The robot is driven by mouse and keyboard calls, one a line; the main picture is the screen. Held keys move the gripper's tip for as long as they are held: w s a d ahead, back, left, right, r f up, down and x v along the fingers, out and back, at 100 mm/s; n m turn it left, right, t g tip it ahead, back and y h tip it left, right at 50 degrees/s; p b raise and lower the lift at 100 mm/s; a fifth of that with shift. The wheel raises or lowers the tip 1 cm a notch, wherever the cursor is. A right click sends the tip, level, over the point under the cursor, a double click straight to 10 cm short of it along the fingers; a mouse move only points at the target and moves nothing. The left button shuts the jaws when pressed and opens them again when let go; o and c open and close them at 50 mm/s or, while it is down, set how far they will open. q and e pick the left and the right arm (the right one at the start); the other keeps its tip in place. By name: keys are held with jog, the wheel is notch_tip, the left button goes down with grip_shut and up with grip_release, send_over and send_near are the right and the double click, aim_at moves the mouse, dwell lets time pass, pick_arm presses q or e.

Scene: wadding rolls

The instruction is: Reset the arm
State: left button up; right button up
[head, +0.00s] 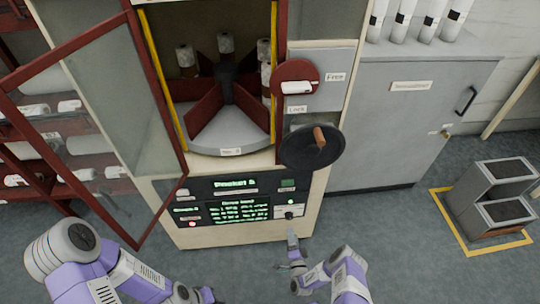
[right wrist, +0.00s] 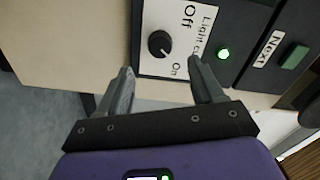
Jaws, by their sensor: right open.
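My right gripper (head: 292,238) is in front of the lower right of the control panel (head: 238,208). In the right wrist view its two fingers (right wrist: 160,75) are spread apart with nothing between them. Just beyond the fingertips is a black rotary knob (right wrist: 158,43) on a white plate marked Off and On. The knob also shows in the head view (head: 289,215), and the fingers look apart from it. A green light (right wrist: 222,54) glows beside it. My left gripper (head: 208,295) is at the bottom edge, partly cut off, and its fingers are unclear.
The cabinet's red-framed glass door (head: 110,90) stands open at left. Inside, a divided carousel (head: 228,140) holds several white rolls. A black handwheel (head: 312,148) juts out above the panel. A grey cabinet (head: 385,130) and a grey bin (head: 490,200) stand at right. Floor between is clear.

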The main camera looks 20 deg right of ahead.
jog(key=shift+w, duration=0.1)
jog(key=a+r+n+g+y+p, duration=0.55)
jog(key=a+r+n+g, duration=0.25)
jog(key=a+r, duration=0.2)
jog(key=s+a+r+n+g+y+p, duration=0.1)
jog(key=s+a+r+n+g+p, duration=0.1)
jog(key=s+r, duration=0.5)
jog(key=s+a+r+n+g+y+p, duration=0.1)
jog(key=s+a+r+n+g, duration=0.2)
jog(key=s+r+g, duration=0.4)
jog(key=s+a+r, duration=0.1)
jog(key=s, duration=0.5)
jog(key=shift+s+a+r+n+p, duration=0.2)
jog(key=shift+n+p, duration=0.15)
jog(key=shift+n, duration=0.05)
